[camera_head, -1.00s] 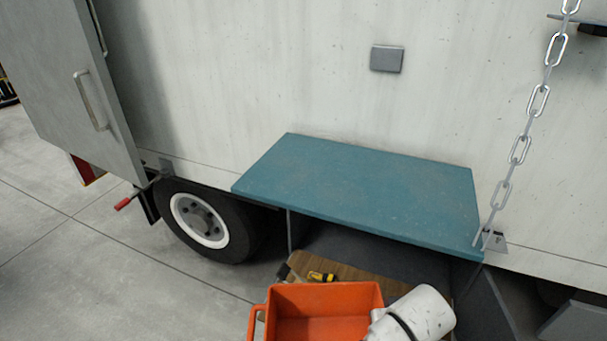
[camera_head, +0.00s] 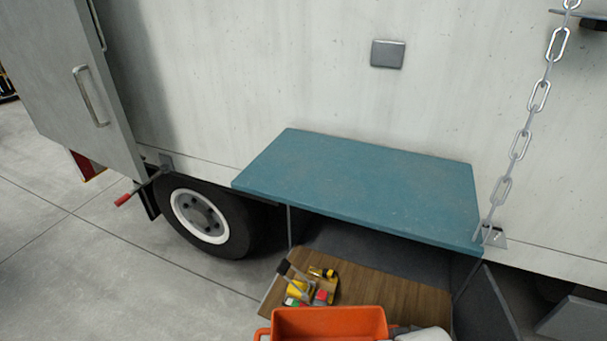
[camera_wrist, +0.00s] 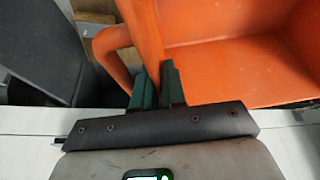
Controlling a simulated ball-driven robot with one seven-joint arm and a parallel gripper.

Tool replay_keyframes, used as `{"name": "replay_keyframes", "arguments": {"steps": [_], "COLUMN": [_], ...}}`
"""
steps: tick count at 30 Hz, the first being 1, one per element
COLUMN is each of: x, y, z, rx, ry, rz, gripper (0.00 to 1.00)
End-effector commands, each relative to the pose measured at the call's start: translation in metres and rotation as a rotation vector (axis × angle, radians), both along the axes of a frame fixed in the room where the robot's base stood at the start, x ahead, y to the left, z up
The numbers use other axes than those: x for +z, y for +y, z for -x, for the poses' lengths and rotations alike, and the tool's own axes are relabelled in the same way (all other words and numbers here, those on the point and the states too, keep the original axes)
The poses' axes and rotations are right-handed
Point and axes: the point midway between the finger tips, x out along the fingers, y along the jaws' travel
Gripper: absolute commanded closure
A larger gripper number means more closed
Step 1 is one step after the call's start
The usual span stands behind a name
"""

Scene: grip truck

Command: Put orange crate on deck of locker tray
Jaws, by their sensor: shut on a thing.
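The orange crate (camera_head: 330,322) is at the bottom edge of the head view, its lower part cut off. In the wrist view the crate (camera_wrist: 225,65) fills the upper right and looks empty where its inside shows. My gripper (camera_wrist: 157,88) has its green fingers shut on the crate's wall, next to the looped handle. In the head view the gripper itself is hidden. The locker tray (camera_head: 400,290) has a brown wooden deck and sticks out below a teal shelf. The crate overlaps its near edge in the picture; I cannot tell the height between them.
Small tools and a caddy (camera_head: 312,287) with yellow, red and green items occupy the tray's left side. The deck's middle and right look bare. The teal shelf (camera_head: 365,190) overhangs the tray's back. A chain (camera_head: 520,145) hangs at the right; a wheel (camera_head: 205,217) is at left.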

Motion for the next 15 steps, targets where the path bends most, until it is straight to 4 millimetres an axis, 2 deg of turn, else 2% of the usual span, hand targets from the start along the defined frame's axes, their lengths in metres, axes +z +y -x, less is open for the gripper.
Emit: {"name": "replay_keyframes", "arguments": {"steps": [7,9,15], "x": [-0.012,-0.023,-0.036], "y": [-0.011,-0.011,-0.011], "z": [0.016,0.014,0.014], "rx": [0.001,-0.001,-0.001], "ry": [-0.004,-0.006,-0.005], "rz": [-0.002,-0.001,-0.003], "gripper": [1.0,1.0,1.0]}}
